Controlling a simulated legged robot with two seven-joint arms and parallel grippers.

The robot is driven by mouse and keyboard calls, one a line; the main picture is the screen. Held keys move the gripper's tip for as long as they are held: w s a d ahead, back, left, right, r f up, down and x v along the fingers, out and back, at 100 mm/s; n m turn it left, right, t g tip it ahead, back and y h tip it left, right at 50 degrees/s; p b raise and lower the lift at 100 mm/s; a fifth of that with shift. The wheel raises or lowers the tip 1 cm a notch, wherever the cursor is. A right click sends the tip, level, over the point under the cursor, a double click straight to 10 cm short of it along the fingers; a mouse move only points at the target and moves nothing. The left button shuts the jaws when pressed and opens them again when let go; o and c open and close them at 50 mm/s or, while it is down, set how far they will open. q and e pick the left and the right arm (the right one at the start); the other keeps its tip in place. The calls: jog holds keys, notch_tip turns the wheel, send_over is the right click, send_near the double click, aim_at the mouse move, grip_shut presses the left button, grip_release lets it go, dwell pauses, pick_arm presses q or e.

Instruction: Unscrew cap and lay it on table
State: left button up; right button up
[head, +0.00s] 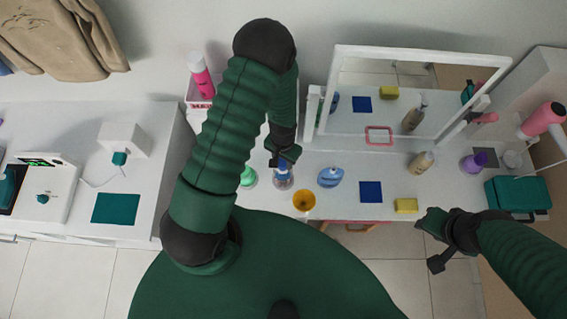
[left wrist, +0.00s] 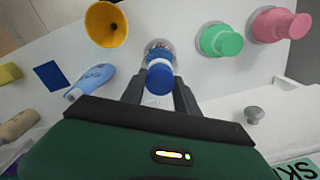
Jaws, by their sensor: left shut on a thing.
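A small clear bottle (head: 282,182) stands upright on the white table (head: 345,205). It also shows in the left wrist view (left wrist: 157,47), with its blue cap (left wrist: 159,78) towards the camera. My left gripper (head: 283,157) is above the bottle, pointing down. In the left wrist view its fingers (left wrist: 159,90) are shut on the blue cap, one on each side. I cannot tell whether the cap is loose from the bottle. My right gripper (head: 436,240) is open and empty at the right, off the table's front edge.
A blue cloth (head: 371,191) and yellow sponge (head: 406,205) lie right. A mirror (head: 340,55) stands behind. Bare table shows between them.

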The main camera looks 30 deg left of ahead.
pick_arm(q)
grip_shut()
jog(key=n, duration=0.7)
jog(key=n+p, duration=0.1)
jog(key=n, duration=0.5)
jog(key=shift+r, duration=0.15)
jog(key=n, duration=0.4)
jog(key=o, duration=0.5)
grip_release()
grip_shut()
jog(key=n+p, duration=0.1)
jog(key=n, duration=0.2)
jog(key=shift+n+p, duration=0.3)
jog(key=shift+n, duration=0.7)
